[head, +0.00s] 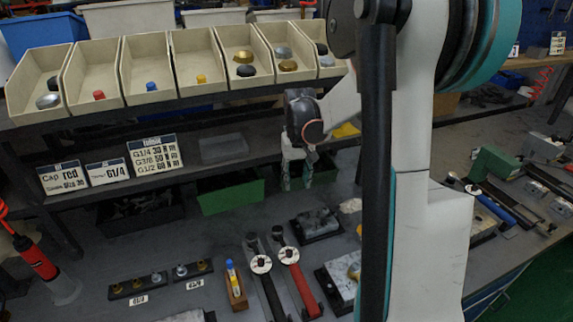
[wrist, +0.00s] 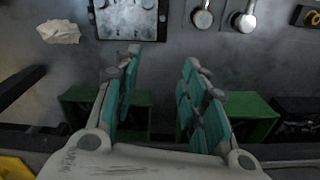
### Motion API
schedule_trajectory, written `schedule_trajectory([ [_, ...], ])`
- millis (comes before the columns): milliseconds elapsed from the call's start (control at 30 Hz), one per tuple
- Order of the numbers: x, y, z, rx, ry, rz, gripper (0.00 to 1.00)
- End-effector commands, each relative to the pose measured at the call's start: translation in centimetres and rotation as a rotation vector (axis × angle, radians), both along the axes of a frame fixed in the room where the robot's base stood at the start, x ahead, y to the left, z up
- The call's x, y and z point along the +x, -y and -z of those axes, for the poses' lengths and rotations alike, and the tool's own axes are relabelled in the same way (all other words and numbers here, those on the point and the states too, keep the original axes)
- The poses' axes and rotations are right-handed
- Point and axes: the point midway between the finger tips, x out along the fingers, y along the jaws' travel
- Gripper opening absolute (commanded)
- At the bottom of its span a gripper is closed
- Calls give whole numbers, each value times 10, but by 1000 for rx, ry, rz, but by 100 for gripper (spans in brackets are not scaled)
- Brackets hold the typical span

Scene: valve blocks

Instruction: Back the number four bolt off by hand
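My gripper (head: 296,172) hangs above the bench near the green bin in the head view. Its teal-padded fingers are apart with nothing between them, as the wrist view (wrist: 162,65) also shows. A grey metal valve block (head: 316,223) on a dark base lies on the bench below and to the right of the gripper. What looks like the same block shows at the top of the wrist view (wrist: 127,18), with small bolt heads on its face. A second block (head: 343,285) with a brass part lies nearer, partly behind my arm. I cannot read bolt numbers, so number four cannot be picked out.
Two round-headed tools, one red-handled (head: 298,280) and one black-handled (head: 265,285), lie in front. A green bin (head: 230,196) stands under the shelf. Parts bins (head: 150,72) line the shelf above. A rack with brass fittings (head: 140,285) is front left.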

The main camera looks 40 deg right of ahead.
Motion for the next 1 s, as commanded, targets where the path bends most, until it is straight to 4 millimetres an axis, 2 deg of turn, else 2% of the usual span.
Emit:
schedule_trajectory([
  [33, 0, 10, 4, 7, -12, 21, 39],
  [133, -2, 20, 10, 16, -31, 43, 39],
  [367, -3, 25, 29, 20, -39, 52, 39],
  [800, -3, 24, 107, 19, -38, 51, 39],
  [1000, -3, 24, 135, 19, -38, 51, 39],
])
